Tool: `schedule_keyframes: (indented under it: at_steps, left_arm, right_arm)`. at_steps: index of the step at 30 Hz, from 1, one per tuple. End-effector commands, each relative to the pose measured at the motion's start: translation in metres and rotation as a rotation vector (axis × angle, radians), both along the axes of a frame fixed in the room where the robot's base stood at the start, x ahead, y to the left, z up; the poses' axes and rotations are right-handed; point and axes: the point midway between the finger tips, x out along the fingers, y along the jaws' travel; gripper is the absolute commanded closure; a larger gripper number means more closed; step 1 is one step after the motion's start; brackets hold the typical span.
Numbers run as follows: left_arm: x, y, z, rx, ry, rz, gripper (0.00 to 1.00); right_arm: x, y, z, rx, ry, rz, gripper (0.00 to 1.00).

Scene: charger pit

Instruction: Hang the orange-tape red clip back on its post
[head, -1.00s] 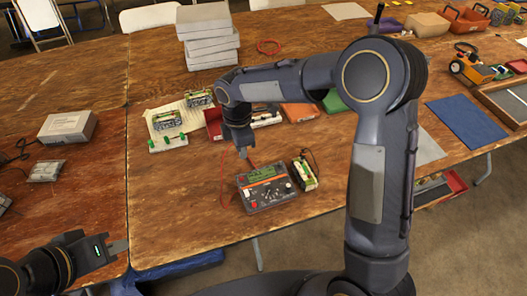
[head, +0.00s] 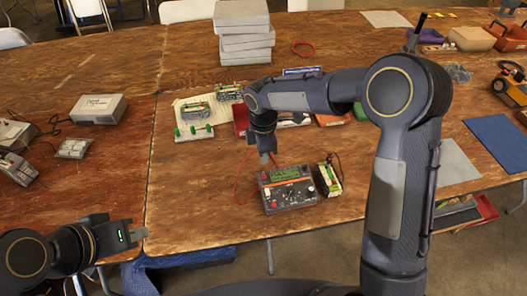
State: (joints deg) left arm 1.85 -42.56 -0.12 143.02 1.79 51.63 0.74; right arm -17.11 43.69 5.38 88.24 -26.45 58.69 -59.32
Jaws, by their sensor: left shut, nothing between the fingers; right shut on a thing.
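My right gripper (head: 267,160) points down just above the back left corner of the charger (head: 289,196), a dark box with an orange stripe, a green display and knobs. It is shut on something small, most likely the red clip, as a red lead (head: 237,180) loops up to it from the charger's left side. The clip and its orange tape are too small to make out. A white stand with green posts (head: 195,132) is on the table behind, to the left. My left gripper (head: 140,232) is shut and empty at the table's front edge.
A battery pack (head: 328,179) with a dark lead stands against the charger's right side. Grey boxes (head: 244,32) are stacked at the back. A white box (head: 97,109) is on the left table. Bare wood lies left of the charger.

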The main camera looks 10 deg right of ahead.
Motion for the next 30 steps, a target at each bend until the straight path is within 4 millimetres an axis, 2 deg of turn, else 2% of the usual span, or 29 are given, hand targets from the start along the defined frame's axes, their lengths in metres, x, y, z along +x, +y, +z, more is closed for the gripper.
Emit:
schedule_keyframes:
  at_steps: [30]
  left_arm:
    - [0.000,0.000,-0.041,0.000,0.000,0.000,1.00]
  right_arm:
    - [0.000,0.000,-0.058,0.000,0.002,0.000,0.99]
